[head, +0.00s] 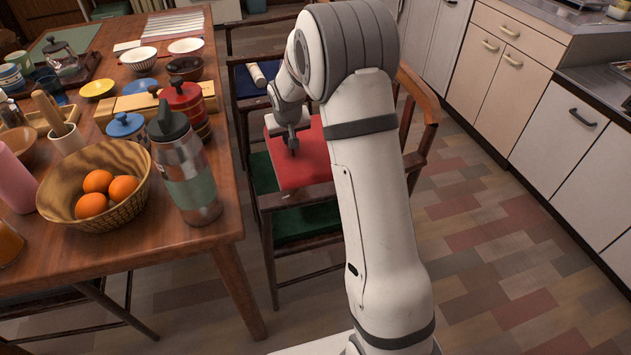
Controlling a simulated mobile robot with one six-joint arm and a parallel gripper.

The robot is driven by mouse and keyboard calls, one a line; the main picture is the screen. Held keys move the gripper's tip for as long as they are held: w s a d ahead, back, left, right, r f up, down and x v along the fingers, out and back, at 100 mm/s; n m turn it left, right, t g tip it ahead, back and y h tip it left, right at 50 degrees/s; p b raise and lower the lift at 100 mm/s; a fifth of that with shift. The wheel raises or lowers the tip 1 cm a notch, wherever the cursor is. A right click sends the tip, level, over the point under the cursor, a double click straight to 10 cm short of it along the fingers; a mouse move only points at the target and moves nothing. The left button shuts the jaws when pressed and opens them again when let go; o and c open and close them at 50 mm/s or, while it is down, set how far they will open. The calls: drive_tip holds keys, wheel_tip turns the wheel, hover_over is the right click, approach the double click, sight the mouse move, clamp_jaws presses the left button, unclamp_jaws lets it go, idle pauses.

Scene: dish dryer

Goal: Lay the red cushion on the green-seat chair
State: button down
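The red cushion (305,172) is a flat, square pad with a paler edge. It is over the green-seat chair (298,227), whose green seat shows to the left of the cushion and nearer the camera. I cannot tell whether the cushion rests on the seat or is held a little above it. My gripper (293,147) points down at the middle of the cushion, with its dark fingertips at the cushion's top surface. The fingers are too small to show whether they pinch it. My arm hides the cushion's right side and part of the chair.
The wooden table (170,245) stands left of the chair, with a steel bottle (187,175) and a basket of oranges (70,205) near its edge. Another chair with a blue seat (246,84) stands behind. Open floor (500,240) lies right, before white cabinets (555,135).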

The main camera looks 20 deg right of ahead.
sight(291, 152)
wheel_tip(291, 152, down, 10)
drive_tip(key=b, duration=0.3)
drive_tip(key=shift+d+b, duration=0.15)
drive_tip(key=shift+b, duration=0.2)
drive_tip(key=c, duration=1.5)
unclamp_jaws()
drive_tip(key=shift+c, duration=0.2)
drive_tip(key=p+v, duration=0.3)
drive_tip(key=v, duration=0.8)
drive_tip(key=shift+s+r+p, duration=0.15)
drive_tip(key=shift+r+p, duration=0.2)
drive_tip(key=shift+p, duration=0.05)
drive_tip(key=s+r+g, duration=0.1)
drive_tip(key=s+r, duration=0.2)
drive_tip(key=s, duration=0.8)
drive_tip(key=s+r+g, duration=0.1)
drive_tip(key=s+r, duration=0.2)
drive_tip(key=s, duration=0.8)
drive_tip(key=s+r+g, duration=0.1)
drive_tip(key=s+r, duration=0.2)
drive_tip(key=s, duration=0.8)
drive_tip(key=shift+d+g+y, duration=0.3)
drive_tip(key=shift+d, duration=0.2)
drive_tip(key=shift+r, duration=0.1)
